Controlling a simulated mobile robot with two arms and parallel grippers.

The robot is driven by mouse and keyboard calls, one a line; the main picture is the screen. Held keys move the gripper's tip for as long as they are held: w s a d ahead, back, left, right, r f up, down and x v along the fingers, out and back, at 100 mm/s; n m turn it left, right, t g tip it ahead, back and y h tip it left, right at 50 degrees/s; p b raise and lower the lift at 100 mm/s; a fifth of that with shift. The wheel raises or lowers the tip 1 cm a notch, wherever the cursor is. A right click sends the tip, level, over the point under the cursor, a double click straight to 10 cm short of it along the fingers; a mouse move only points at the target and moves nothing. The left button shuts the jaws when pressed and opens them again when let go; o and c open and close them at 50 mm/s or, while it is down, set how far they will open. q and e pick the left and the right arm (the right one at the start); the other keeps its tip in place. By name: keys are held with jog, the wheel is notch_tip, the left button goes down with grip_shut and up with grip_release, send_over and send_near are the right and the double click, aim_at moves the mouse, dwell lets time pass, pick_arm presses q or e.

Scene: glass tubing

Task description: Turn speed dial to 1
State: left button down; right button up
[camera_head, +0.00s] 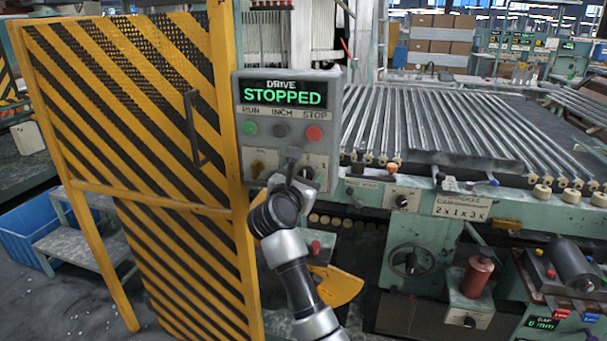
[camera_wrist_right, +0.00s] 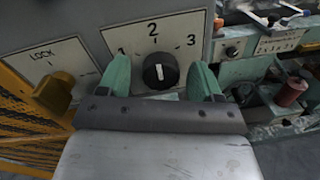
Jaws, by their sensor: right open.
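The speed dial (camera_wrist_right: 160,71) is a round black knob with a white mark on a pale plate numbered 1, 2 and 3. Its mark points up, roughly toward 2. In the head view the dial (camera_head: 306,173) is partly covered by my right gripper (camera_head: 291,170). In the wrist view my right gripper (camera_wrist_right: 162,80) is open, with one green finger on each side of the dial. A gap shows between each finger and the knob. My left gripper is not in view.
A yellow lock knob (camera_wrist_right: 54,92) sits left of the dial. A striped yellow-black guard door (camera_head: 140,110) stands left of the panel. A roller bed (camera_head: 440,120) lies to the right.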

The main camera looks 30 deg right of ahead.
jog(key=c, duration=0.9)
jog(key=shift+r+n+p, duration=0.15)
jog(key=shift+n+p, duration=0.35)
jog(key=shift+p, duration=0.15)
jog(key=shift+n+p, duration=0.7)
jog(key=n+p, duration=0.7)
jog(key=shift+r+t+p, duration=0.1)
jog(key=shift+t+p, duration=0.2)
jog(key=shift+t, duration=0.1)
pick_arm(q)
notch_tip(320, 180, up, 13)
jog(key=p, duration=0.2)
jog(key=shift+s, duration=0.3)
pick_arm(e)
jog(key=shift+f+n, duration=0.2)
jog(key=shift+n, duration=1.2)
pick_arm(q)
jog(key=shift+p, duration=0.3)
